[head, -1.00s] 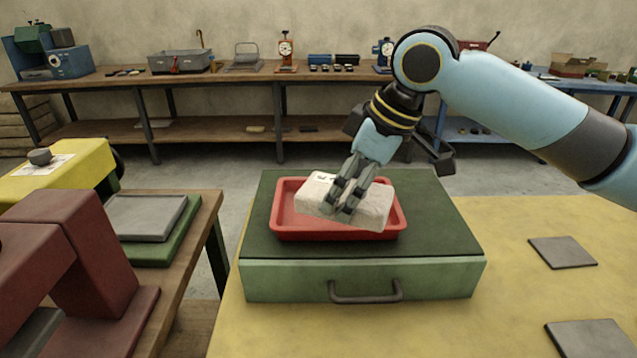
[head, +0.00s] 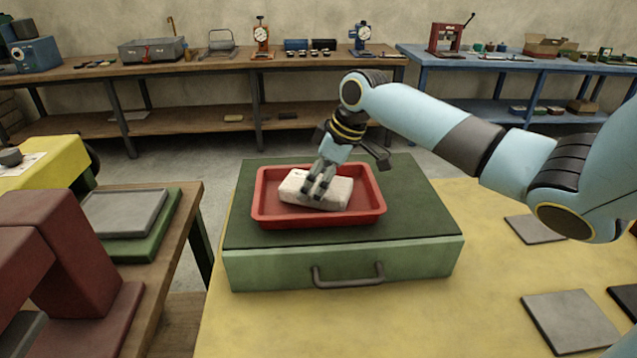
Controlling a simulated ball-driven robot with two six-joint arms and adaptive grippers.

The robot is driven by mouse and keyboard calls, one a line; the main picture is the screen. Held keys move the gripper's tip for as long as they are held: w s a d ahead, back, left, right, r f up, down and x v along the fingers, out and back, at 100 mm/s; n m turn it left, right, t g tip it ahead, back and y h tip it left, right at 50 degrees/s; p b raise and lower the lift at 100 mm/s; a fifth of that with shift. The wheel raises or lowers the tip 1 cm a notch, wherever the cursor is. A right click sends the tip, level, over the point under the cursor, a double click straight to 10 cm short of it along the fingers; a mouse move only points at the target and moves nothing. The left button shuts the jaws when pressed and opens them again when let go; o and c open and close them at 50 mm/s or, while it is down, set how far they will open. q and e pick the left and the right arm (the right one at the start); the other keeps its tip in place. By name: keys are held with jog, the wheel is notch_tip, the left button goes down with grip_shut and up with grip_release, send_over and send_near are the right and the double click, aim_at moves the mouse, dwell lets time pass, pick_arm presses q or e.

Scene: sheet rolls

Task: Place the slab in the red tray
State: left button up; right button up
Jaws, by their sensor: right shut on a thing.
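The slab (head: 335,194) is a whitish, rough block. It is within the walls of the red tray (head: 352,214), low down; whether it touches the tray floor is hard to tell. The red tray sits on top of a green case (head: 420,215) with a dark handle at its front. My right gripper (head: 314,194) reaches down from the right and is shut on the slab, with its fingers over the slab's middle. My left gripper is not in view.
A yellow table (head: 470,325) carries the green case and flat grey plates (head: 570,322) at the right. A dark red machine (head: 75,250) stands at the left by a wooden bench with a grey plate (head: 125,212). Long workbenches with tools line the back wall.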

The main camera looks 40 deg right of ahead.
jog(key=shift+f, duration=0.45)
jog(key=shift+f, duration=0.1)
jog(key=o, duration=1.6)
jog(key=v, duration=1.1)
jog(key=shift+s+d, duration=0.1)
jog(key=shift+s+r, duration=0.15)
jog(key=shift+r, duration=0.45)
jog(key=shift+f, duration=0.1)
